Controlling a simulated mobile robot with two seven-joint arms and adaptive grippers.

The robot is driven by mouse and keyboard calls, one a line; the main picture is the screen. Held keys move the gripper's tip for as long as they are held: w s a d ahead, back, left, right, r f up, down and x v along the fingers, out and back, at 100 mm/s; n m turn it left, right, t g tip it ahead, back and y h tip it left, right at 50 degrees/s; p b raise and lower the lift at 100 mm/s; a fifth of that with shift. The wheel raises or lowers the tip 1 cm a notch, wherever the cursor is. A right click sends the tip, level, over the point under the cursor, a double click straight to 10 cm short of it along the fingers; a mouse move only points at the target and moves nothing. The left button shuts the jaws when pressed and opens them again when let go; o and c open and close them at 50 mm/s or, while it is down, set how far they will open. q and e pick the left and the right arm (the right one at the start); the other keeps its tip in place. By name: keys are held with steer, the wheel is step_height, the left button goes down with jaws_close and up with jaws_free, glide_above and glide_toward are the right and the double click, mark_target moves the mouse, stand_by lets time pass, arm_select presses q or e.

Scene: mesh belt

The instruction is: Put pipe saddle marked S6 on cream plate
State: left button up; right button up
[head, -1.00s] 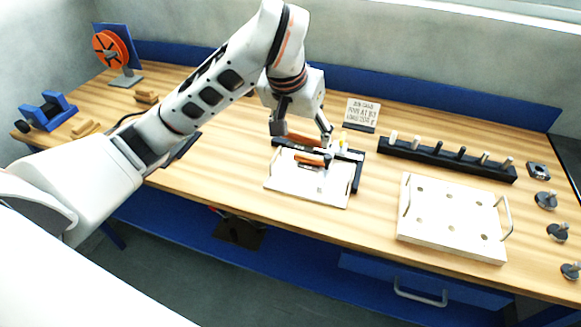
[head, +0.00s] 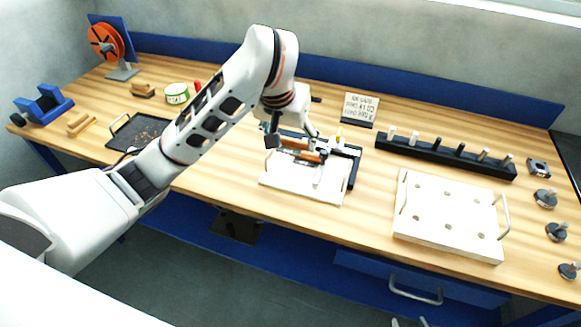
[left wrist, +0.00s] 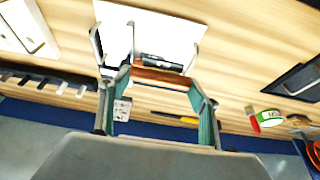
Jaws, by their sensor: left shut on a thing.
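My left gripper (head: 297,150) is shut on an orange-brown bar-like piece (left wrist: 160,78), held crosswise between its fingers. Its marking cannot be read, so I cannot tell whether it is S6. A second orange-brown patch (head: 303,155) shows just below it in the head view; whether it is a separate piece is unclear. The gripper is low over the far part of a cream-white plate (head: 290,180), which has a dark frame at its far and right sides. The plate also shows in the left wrist view (left wrist: 150,28), with a dark cylindrical part (left wrist: 165,61) by the held piece. Contact is unclear.
A black rack with several pegs (head: 440,154) and a small sign (head: 359,108) stand behind. A pale holed board with handles (head: 450,222) lies to the right. A dark tray (head: 135,132) and a green-white roll (head: 177,93) are to the left.

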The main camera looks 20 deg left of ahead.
mark_target(289, 150)
arm_select(q)
step_height(289, 150, down, 5)
steer(key=shift+f, duration=2.55)
steer(key=o, duration=0.8)
steer(key=shift+f, duration=0.2)
steer(key=shift+o, duration=0.7)
steer(key=shift+r, duration=0.1)
